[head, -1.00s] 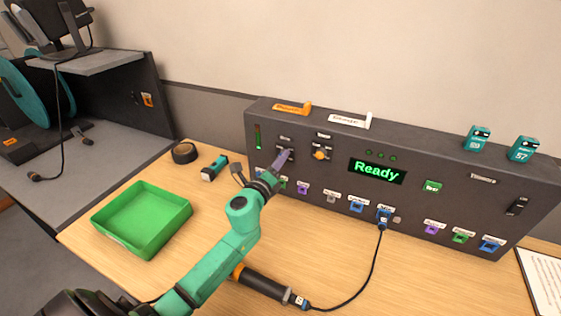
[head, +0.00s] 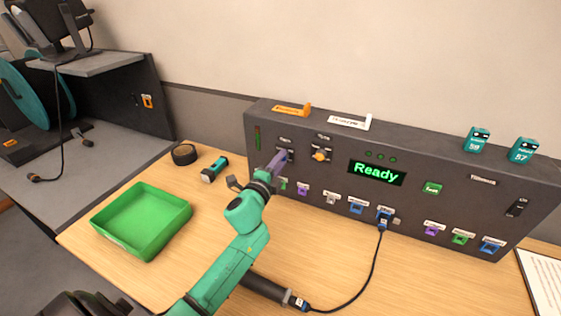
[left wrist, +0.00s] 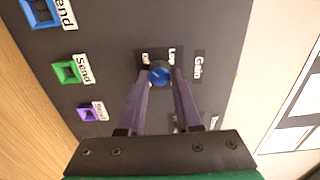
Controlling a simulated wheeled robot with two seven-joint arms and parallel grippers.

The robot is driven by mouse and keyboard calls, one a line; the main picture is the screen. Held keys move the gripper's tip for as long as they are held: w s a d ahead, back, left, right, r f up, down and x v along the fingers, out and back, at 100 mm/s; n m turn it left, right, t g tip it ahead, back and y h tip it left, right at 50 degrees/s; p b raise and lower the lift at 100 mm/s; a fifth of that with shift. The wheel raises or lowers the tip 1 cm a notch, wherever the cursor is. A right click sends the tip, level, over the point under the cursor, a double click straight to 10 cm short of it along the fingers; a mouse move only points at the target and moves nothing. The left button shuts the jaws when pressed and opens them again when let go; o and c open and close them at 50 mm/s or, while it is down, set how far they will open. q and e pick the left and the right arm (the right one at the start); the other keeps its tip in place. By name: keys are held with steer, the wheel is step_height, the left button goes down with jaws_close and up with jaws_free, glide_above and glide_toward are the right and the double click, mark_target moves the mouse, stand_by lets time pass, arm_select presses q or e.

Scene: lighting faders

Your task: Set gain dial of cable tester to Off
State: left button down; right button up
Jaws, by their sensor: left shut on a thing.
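The cable tester (head: 408,150) is a long dark panel with a green "Ready" display (head: 376,172). Its gain dial (left wrist: 160,74) is a round blue knob with a pale pointer mark, below the "Gain" label (left wrist: 198,68) in the left wrist view. "Low" and a partly hidden label, possibly "Off", sit beside it. My left gripper (head: 282,156) reaches the panel's upper left. Its purple fingers (left wrist: 161,82) are shut on the dial, one on each side.
An orange-yellow knob (head: 320,155) sits just right of my fingers. A green tray (head: 143,218), black tape roll (head: 184,153) and small teal-black device (head: 214,169) lie on the table left of the arm. A black cable (head: 376,265) runs from a blue port to a dark handle.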

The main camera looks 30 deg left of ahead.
stand_by(0.4)
arm_select(q)
steer(key=c, duration=0.6)
jaws_free()
steer(key=s+b, duration=0.2)
steer(key=s, duration=1.2)
steer(key=shift+s+d+b, duration=0.3)
steer(key=shift+d, duration=0.1)
